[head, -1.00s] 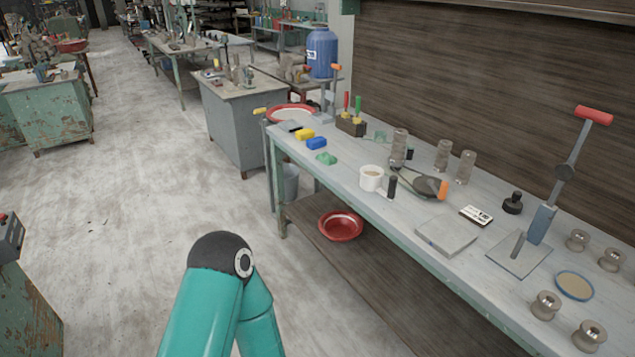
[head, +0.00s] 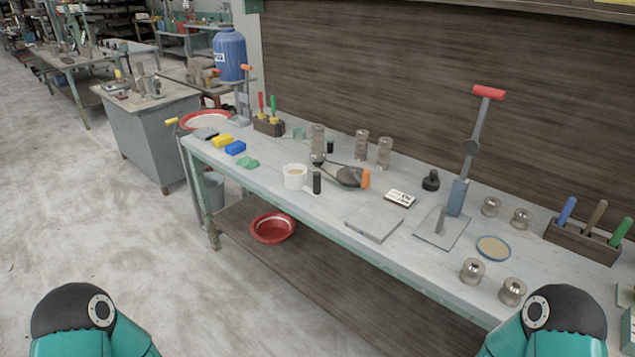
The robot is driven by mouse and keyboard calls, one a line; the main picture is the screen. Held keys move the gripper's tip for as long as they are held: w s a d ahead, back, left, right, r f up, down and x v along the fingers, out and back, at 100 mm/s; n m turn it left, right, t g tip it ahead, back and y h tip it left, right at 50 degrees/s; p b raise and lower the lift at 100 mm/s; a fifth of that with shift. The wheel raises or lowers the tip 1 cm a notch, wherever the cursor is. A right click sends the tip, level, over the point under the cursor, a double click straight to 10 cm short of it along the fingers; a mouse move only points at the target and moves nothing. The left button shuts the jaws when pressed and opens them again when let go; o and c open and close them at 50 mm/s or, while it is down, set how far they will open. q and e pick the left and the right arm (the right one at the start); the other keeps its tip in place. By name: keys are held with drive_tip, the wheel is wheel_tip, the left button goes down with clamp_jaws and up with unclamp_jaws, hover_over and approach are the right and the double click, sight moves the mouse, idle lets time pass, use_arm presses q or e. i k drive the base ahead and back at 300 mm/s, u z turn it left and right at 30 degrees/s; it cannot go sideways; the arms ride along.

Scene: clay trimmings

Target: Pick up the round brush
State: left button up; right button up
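A small round black piece with a knob on top (head: 431,181) stands on the workbench (head: 335,205), right of the middle. It may be the round brush, but it is too small to tell for sure. It stands apart from its neighbours, behind a white printed card (head: 400,198). Neither of my grippers is in view. Only teal and black links of my two arms show at the bottom left and bottom right, short of the bench.
A white mug (head: 294,177) and an orange-ended tool (head: 350,177) lie to the left. A tall red-handled lever press (head: 470,150) stands to the right, near several metal spools. A wooden tool holder (head: 583,240) is at far right. A red basin (head: 273,228) sits on the lower shelf.

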sight(570, 204)
drive_tip(key=u, duration=5.75)
drive_tip(key=i, duration=0.9)
drive_tip(key=z, duration=5.5)
drive_tip(key=i, duration=0.9)
drive_tip(key=z, duration=1)
